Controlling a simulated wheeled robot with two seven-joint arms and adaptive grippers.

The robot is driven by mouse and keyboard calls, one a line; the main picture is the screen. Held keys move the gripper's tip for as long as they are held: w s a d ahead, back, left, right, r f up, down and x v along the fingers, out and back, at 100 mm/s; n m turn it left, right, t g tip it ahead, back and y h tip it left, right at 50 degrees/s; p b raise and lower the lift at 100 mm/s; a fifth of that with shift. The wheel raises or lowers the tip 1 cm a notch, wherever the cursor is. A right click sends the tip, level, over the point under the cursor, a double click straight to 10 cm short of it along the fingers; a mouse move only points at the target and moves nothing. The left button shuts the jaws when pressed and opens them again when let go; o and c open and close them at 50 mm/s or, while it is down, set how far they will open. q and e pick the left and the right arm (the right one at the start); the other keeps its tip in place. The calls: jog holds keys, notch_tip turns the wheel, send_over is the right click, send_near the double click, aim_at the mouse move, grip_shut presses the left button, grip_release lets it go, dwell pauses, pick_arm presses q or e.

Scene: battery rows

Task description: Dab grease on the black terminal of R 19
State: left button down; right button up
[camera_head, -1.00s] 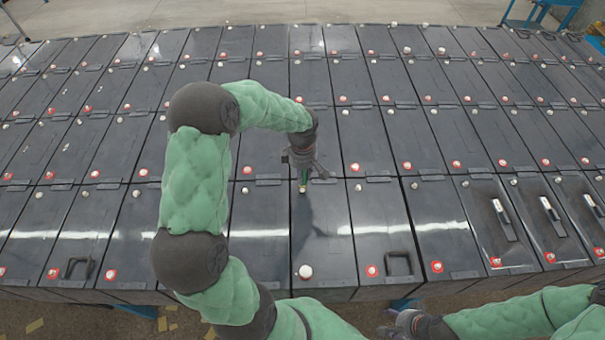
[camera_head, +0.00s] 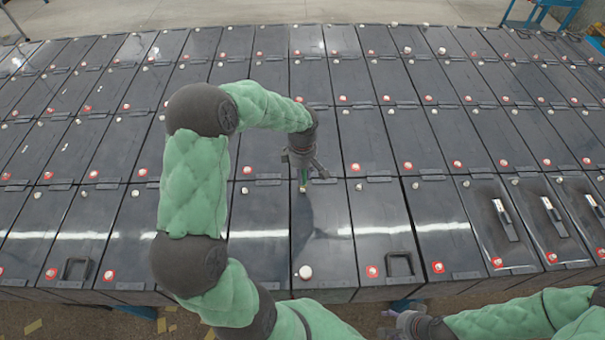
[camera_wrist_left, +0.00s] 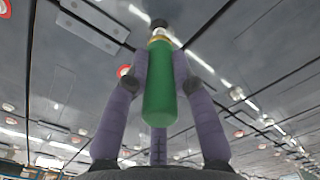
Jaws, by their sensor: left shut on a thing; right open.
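My left gripper (camera_head: 303,172) is shut on a green grease tube (camera_wrist_left: 160,90), with a brass-coloured collar and a dark tip. In the left wrist view the dark tip (camera_wrist_left: 158,24) meets or hovers just above the battery top; I cannot tell which. The gripper partly hides that terminal. A pale terminal without a red ring (camera_head: 305,272) is at this near-row battery's front end. My right gripper (camera_head: 404,326) is open and empty at the bottom edge. No R 19 label is readable.
Rows of black batteries (camera_head: 260,220) fill the view, with red-ringed and plain terminals. Blue stands (camera_head: 545,12) are at the back right. Floor shows in front.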

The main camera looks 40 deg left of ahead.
pick_arm(q)
jog(key=shift+f+b, duration=1)
dwell(1.3)
jog(key=shift+r, duration=0.1)
dwell(0.6)
jog(key=shift+r+p, duration=2.2)
jog(key=shift+r, duration=1.75)
